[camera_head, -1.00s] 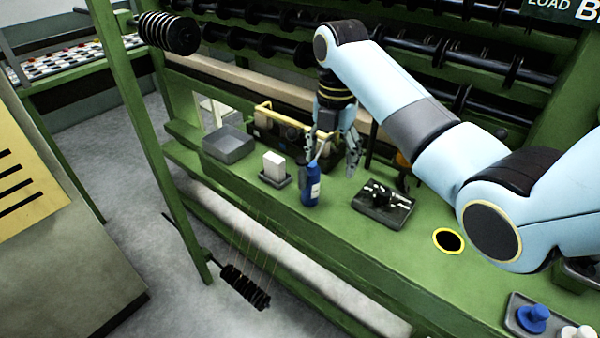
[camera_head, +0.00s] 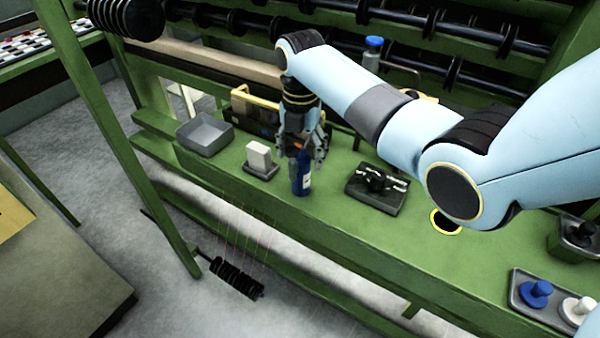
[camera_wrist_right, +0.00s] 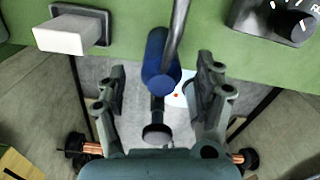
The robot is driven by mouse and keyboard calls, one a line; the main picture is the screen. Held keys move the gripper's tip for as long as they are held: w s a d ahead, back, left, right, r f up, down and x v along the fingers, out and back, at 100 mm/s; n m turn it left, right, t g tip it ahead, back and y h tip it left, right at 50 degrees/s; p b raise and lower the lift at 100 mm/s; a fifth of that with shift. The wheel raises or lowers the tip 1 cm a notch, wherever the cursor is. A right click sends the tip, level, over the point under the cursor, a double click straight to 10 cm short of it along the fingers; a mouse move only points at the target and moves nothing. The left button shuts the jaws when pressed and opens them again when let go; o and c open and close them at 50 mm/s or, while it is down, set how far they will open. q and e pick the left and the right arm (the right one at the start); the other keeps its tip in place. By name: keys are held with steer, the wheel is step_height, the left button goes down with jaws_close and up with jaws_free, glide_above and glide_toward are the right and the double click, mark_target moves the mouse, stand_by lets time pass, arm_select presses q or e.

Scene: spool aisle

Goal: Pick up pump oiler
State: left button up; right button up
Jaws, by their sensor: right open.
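The pump oiler (camera_head: 303,177) is a blue bottle with a pale label, upright on the green bench near its front edge. In the right wrist view the blue oiler (camera_wrist_right: 160,62) lies ahead of and between the fingers, with a grey metal spout or lever beside it. My right gripper (camera_head: 304,158) is just behind and above the oiler in the head view, pointing down. It also shows in the right wrist view (camera_wrist_right: 160,100), with its two fingers apart and clear gaps beside the oiler. My left gripper is not in view.
A white block on a dark holder (camera_head: 259,158) stands left of the oiler. A grey tray (camera_head: 204,136) is farther left. A dark box with a knob (camera_head: 377,189) sits to the right. A tray of spools (camera_head: 533,299) is at the lower right.

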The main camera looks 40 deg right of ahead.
step_height(320, 180, down, 4)
steer(key=shift+s+r, duration=0.1)
steer(key=shift+r, duration=0.1)
steer(key=shift+c, duration=0.3)
jaws_close()
